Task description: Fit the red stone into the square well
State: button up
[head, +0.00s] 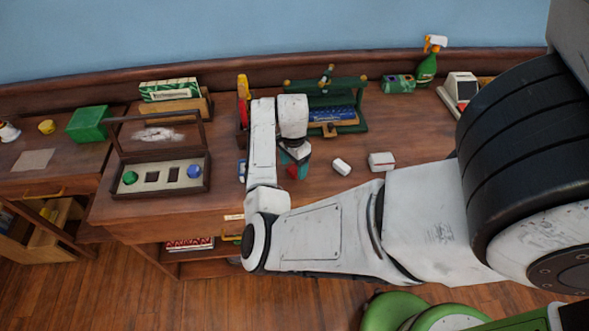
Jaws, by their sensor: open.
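My gripper (294,154) hangs fingers-down over the desk, right of the display case. It is open, with its fingertips close to a small red piece (291,171) that looks like the red stone. The piece is partly hidden, and I cannot tell whether the fingers touch it. The open wooden display case (160,190) has a pale panel with a row of wells. A green stone (130,178) sits at its left end and a blue stone (194,171) at its right. Two dark, empty wells (152,177) lie between them; both look roughly square at this size.
A green box (89,124) is left of the case, whose raised glass lid (158,135) stands upright. My forearm hides part of the desk front.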

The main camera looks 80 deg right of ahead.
jog(key=shift+f, duration=0.6)
jog(key=c, duration=1.2)
